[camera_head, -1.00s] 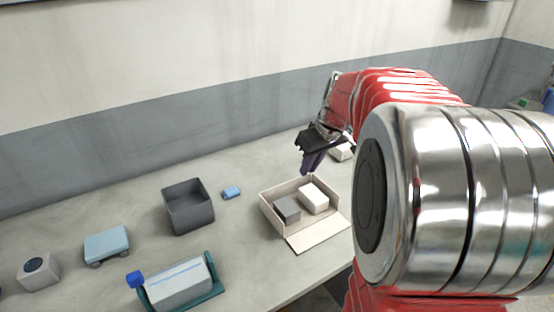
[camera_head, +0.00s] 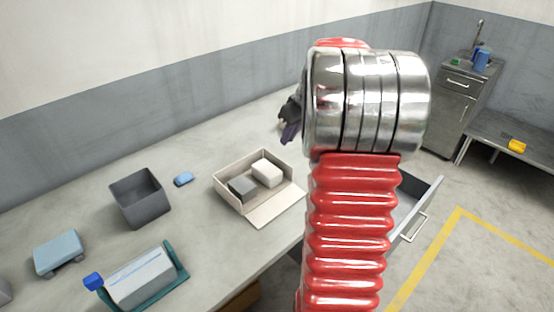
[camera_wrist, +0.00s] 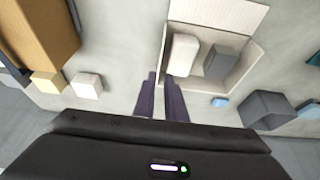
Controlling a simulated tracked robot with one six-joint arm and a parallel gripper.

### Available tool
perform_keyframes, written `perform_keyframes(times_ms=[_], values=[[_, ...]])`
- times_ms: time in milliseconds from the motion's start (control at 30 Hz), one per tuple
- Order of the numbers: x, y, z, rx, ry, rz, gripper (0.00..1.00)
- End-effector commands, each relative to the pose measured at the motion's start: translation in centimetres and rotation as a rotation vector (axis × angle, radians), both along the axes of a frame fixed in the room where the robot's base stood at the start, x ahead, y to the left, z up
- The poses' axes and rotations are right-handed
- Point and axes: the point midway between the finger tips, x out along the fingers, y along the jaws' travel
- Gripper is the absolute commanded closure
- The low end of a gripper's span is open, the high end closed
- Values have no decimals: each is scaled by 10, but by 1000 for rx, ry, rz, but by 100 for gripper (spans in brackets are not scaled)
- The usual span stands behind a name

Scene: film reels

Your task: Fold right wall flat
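A cream open box (camera_head: 226,200) stands on the table with its front flap (camera_head: 277,209) lying flat. Its back wall is upright, and its right wall (camera_head: 292,170) also looks upright. It holds a white block (camera_head: 267,172) and a grey block (camera_head: 242,187). My gripper (camera_head: 289,131) is beyond the box's back right corner, partly hidden by my arm. In the wrist view the box (camera_wrist: 247,67) appears turned around. My gripper's two dark fingers (camera_wrist: 160,75) are slightly apart and empty, beside the box's right-wall corner; I cannot tell whether they touch it.
A dark grey bin (camera_head: 140,200), a small blue item (camera_head: 183,179) and a teal holder with a grey block (camera_head: 142,277) are left of the box. An open drawer (camera_head: 425,210) is at right. A white cube (camera_wrist: 87,85) is near the gripper.

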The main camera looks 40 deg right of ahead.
Motion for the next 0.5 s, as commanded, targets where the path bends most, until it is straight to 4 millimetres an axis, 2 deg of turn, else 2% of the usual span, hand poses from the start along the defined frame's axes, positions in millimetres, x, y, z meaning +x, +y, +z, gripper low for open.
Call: perform_keyframes(times_ms=[500], values=[[27,2,-68,2,2,1,89]])
